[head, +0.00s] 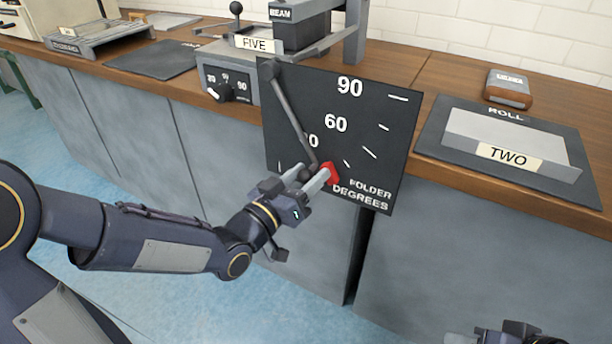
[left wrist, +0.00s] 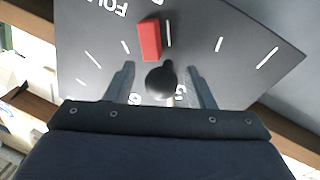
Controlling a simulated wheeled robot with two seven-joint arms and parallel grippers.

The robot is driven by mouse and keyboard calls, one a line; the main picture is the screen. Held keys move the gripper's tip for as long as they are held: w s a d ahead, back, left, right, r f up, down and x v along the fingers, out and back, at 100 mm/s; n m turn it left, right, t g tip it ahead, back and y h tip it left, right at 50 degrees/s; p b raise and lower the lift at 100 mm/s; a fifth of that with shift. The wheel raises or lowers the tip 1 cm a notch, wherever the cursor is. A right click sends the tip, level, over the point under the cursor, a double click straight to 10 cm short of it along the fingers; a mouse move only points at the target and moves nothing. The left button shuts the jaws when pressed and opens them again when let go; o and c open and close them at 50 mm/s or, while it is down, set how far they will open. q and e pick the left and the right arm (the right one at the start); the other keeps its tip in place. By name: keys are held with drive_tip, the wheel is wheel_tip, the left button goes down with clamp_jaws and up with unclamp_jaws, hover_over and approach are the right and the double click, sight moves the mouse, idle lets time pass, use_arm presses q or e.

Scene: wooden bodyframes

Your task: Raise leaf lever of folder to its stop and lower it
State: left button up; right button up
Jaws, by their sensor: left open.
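The folder's black degree plate (head: 350,115) stands upright at the bench front, with a grey leaf lever (head: 293,115) slanting down and right from its upper-left corner. The lever's dark knob (left wrist: 160,82) sits between the fingers of my left gripper (left wrist: 161,85) in the left wrist view, with gaps visible on both sides. In the head view the open left gripper (head: 312,180) is at the plate's lower part, partly covering the knob. A red block (head: 331,174) on the plate is just beside the fingertips; it also shows in the left wrist view (left wrist: 149,40). My right gripper (head: 505,335) is cut off at the bottom edge.
The folder with its FIVE label (head: 255,44) and a small dial (head: 229,88) is behind the plate. A ROLL panel with a TWO label (head: 510,157) and a brown-and-grey block (head: 508,88) lie on the bench to the right. Grey cabinet fronts (head: 470,260) are below.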

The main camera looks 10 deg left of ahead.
use_arm(q)
drive_tip(key=v, duration=0.7)
drive_tip(key=shift+s+a+p, duration=0.15)
drive_tip(key=shift+s+p, duration=0.25)
drive_tip(key=shift+p, duration=0.05)
drive_tip(key=s+a+f+n+g+y, duration=0.3)
drive_tip(key=s+a+f+g+y, duration=0.15)
drive_tip(key=a+y, duration=0.4)
drive_tip(key=s+f+n+g+h, duration=0.1)
drive_tip(key=s+f+g+h, duration=0.15)
drive_tip(key=s+g, duration=0.7)
drive_tip(key=s+r+t+p, duration=0.1)
drive_tip(key=r+p, duration=1.5)
drive_tip(key=r, duration=0.1)
drive_tip(key=s+r+t+p, duration=0.2)
drive_tip(key=r+p, duration=1.5)
drive_tip(key=shift+s, duration=0.3)
